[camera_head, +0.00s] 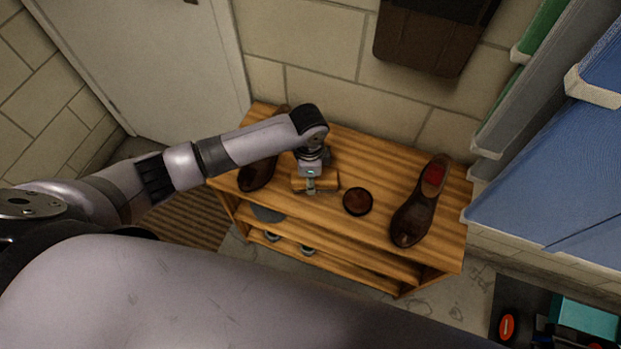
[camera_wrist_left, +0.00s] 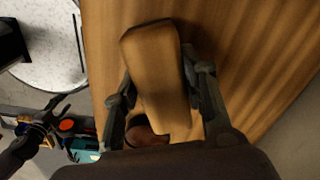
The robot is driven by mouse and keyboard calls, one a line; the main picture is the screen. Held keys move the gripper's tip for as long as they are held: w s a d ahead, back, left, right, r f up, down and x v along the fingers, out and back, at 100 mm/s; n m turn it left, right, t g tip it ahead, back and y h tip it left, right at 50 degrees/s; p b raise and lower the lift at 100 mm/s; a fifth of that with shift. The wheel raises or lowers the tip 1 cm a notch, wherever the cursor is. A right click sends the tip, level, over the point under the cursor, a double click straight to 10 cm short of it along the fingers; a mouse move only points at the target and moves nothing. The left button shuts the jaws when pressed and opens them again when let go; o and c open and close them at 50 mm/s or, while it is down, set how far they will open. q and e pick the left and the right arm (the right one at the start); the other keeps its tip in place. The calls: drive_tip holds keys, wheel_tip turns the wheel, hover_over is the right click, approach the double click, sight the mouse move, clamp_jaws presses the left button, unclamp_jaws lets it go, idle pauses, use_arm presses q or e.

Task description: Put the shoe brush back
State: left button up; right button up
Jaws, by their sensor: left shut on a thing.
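The shoe brush (camera_head: 326,181) is a light wooden block, seen over the wooden bench top between a shoe and a round tin. My left gripper (camera_head: 311,188) points down and is shut on it. In the left wrist view the brush (camera_wrist_left: 155,65) lies lengthwise between the two fingers of the left gripper (camera_wrist_left: 160,88). I cannot tell whether the brush touches the bench. A dark claw-like shape at the left of the wrist view may be my right gripper (camera_wrist_left: 48,122); its state is unclear. The head view does not show it.
The bench (camera_head: 385,155) bears a brown shoe (camera_head: 258,176) left of the brush, a dark round tin (camera_head: 357,201) just right of it, and another brown shoe (camera_head: 419,204) farther right. A blue panel (camera_head: 560,170) stands at the right. A brown bag (camera_head: 430,40) hangs behind.

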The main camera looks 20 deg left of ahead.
use_arm(q)
drive_tip(key=shift+f, duration=0.4)
drive_tip(key=shift+f, duration=0.1)
drive_tip(key=o, duration=1.1)
wheel_tip(320, 180, up, 12)
drive_tip(key=p, duration=0.1)
drive_tip(key=shift+a, duration=0.1)
